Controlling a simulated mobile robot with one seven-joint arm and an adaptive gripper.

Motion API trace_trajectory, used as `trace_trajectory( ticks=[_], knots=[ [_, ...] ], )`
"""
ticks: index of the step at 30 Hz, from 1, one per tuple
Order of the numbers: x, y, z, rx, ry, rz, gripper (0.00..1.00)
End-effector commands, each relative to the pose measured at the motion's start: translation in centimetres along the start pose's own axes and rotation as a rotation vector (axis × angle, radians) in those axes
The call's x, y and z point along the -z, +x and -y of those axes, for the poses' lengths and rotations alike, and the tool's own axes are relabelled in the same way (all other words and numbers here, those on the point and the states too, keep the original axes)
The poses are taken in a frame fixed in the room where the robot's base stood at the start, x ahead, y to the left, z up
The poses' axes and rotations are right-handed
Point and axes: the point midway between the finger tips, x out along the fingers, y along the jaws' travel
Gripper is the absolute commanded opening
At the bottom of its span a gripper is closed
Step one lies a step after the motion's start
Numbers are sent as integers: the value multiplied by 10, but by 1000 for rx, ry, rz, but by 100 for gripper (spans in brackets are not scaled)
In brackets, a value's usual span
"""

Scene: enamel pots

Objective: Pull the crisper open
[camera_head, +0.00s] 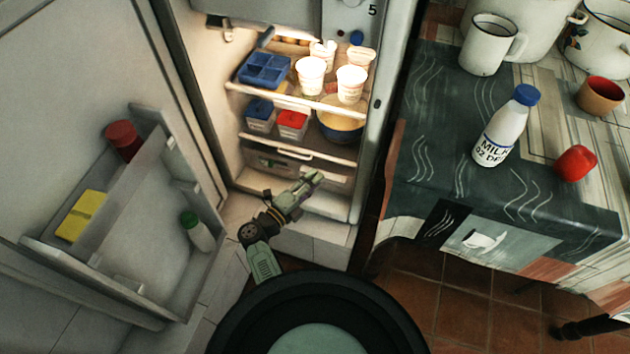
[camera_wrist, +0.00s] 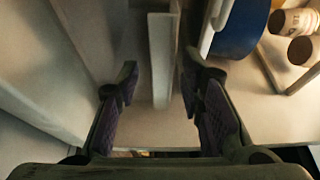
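The crisper (camera_head: 265,161) is a pale drawer low in the open fridge, under the lowest shelf; it looks shut. Its light handle bar (camera_head: 294,153) runs along the top of its front. My gripper (camera_head: 314,178) is in front of the drawer's right part, slightly below the handle in the head view, and hides some of the front. In the wrist view my gripper (camera_wrist: 162,78) is open, its two dark-padded fingers wide apart. A pale upright bar, probably the handle (camera_wrist: 160,60), shows between and beyond the fingertips. I cannot tell whether they touch it.
The fridge door (camera_head: 150,210) stands open on the left, with bottles and a yellow box on it. Shelves above hold white cups (camera_head: 311,75), tubs and a blue-yellow bowl (camera_head: 340,128). A table (camera_head: 440,130) with a milk bottle (camera_head: 505,128) stands at right.

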Motion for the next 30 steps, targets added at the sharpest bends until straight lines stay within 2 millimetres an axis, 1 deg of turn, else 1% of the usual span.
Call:
trace_trajectory(
  ticks=[1, 4, 12, 28, 30],
  knots=[
    [0, 5, 0, 1, 0, -1, 35],
    [0, 10, 0, 1, 0, -1, 35],
    [0, 11, 0, 1, -1, 0, 35],
    [0, 10, -2, -3, -3, 1, 0],
    [0, 10, -2, -4, -4, 1, 0]
  ],
)
